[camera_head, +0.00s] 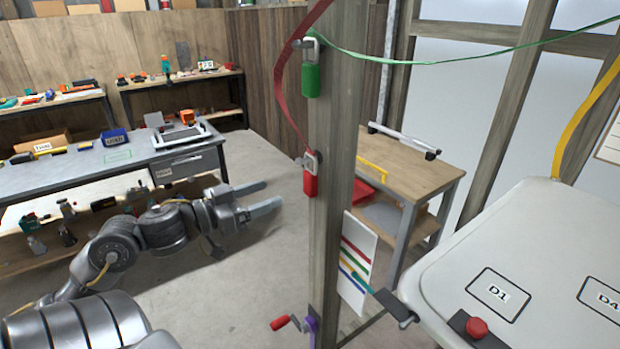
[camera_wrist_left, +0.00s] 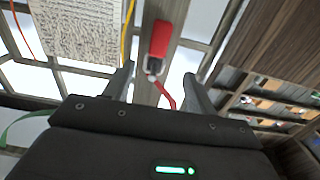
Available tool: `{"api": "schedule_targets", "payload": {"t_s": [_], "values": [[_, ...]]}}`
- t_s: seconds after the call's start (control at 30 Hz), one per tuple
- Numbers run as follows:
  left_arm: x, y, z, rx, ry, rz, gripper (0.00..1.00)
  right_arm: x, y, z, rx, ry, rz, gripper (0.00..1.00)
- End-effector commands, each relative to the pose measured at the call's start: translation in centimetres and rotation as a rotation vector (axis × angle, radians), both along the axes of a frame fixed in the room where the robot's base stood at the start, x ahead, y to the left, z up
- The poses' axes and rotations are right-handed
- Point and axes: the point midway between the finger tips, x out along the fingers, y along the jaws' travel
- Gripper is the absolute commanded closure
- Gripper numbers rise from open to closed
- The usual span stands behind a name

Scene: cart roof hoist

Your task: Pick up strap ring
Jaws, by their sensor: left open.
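A wooden post (camera_head: 340,130) carries two metal strap rings with coloured bodies. The upper ring with a green body (camera_head: 312,80) has a green strap (camera_head: 440,64) running right. The lower ring with a red body (camera_head: 310,185) has a red strap (camera_head: 284,90) rising from it. My left gripper (camera_head: 264,197) is open and empty, left of the red ring and pointing toward the post. In the left wrist view the red-bodied ring (camera_wrist_left: 159,40) shows between and beyond the open fingertips (camera_wrist_left: 158,72), apart from them. My right gripper is not in view.
A grey workbench (camera_head: 60,172) with a blue bin (camera_head: 114,138) stands at the left. A white panel with D1 (camera_head: 430,285) and a red button (camera_head: 476,327) fills the lower right. A red-handled crank (camera_head: 280,322) is low on the post. A wooden table (camera_head: 410,170) stands behind.

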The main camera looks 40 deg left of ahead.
Motion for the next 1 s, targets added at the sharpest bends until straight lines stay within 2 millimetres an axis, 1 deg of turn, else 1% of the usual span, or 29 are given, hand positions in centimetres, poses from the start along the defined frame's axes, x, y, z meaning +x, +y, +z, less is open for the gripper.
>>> {"api": "schedule_targets", "payload": {"t_s": [0.3,0.43,0.67,0.77,0.83,0.9,1.0], "values": [[4.0,-1.1,0.2,-0.002,-0.004,0.001,0.44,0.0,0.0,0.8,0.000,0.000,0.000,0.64],[5.0,-1.4,0.1,-0.001,-0.002,0.001,0.44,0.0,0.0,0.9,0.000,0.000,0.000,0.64],[5.4,-1.6,0.1,0.000,-0.001,0.001,0.44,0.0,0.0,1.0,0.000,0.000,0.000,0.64],[6.3,-2.0,0.5,-0.002,-0.004,0.001,0.44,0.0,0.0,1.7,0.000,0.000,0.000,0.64],[7.2,-2.3,0.8,-0.003,-0.004,0.002,0.44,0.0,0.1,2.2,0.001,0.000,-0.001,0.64],[8.1,-2.7,0.9,-0.004,-0.004,0.001,0.44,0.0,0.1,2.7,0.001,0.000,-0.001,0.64],[9.2,-3.0,0.7,-0.004,-0.003,0.003,0.44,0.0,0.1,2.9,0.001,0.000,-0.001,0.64]]}}
